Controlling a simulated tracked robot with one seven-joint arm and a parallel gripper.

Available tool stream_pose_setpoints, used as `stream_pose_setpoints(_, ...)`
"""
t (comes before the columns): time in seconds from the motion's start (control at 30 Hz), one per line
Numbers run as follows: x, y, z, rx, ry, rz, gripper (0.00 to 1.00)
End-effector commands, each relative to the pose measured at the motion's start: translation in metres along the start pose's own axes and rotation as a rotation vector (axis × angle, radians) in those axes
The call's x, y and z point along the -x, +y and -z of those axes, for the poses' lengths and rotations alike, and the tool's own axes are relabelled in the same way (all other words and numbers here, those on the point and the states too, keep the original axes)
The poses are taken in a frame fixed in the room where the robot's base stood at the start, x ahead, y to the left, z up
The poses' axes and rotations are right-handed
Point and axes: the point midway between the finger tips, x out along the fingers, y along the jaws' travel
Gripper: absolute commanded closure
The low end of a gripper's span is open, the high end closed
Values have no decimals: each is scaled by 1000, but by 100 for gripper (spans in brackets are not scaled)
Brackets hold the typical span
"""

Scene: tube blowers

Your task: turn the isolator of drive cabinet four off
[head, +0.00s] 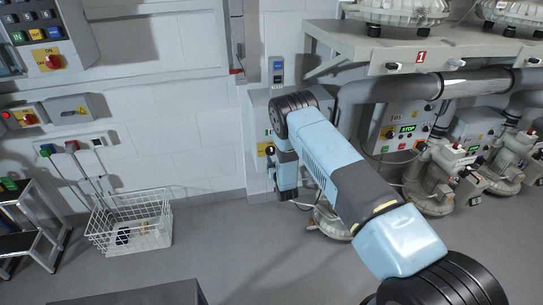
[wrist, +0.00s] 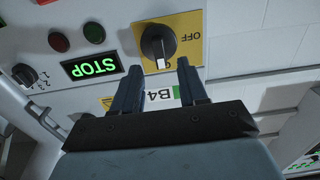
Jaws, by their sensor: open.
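In the wrist view a black rotary isolator knob (wrist: 153,42) sits on a yellow plate (wrist: 186,48) with OFF at its right side. The knob's white mark points down the picture, towards my gripper and not at OFF. The label at the opposite position is hidden. A B4 label (wrist: 160,96) shows between my fingers on the pale cabinet (wrist: 112,12). My gripper (wrist: 160,66) is open and empty, its fingertips either side of the knob's lower end; contact cannot be told. In the head view my arm covers much of this cabinet (head: 257,108).
A lit STOP display (wrist: 95,66), a red lamp (wrist: 59,41), a green button (wrist: 94,32) and a small black selector (wrist: 25,74) sit left of the isolator. A neighbouring cabinet (head: 385,113) and thick pipe (head: 395,91) stand right. A wire basket (head: 130,222) is at left.

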Motion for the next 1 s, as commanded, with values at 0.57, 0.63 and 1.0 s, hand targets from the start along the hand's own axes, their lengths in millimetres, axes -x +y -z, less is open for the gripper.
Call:
stream_pose_setpoints(0.57, -45, 0, 0, 0, -1, 0, 57)
stream_pose_setpoints(0.63, -45, 0, 0, 0, -1, 0, 57)
stream_pose_setpoints(1.0, -44, 0, 0, 0, -1, 0, 85)
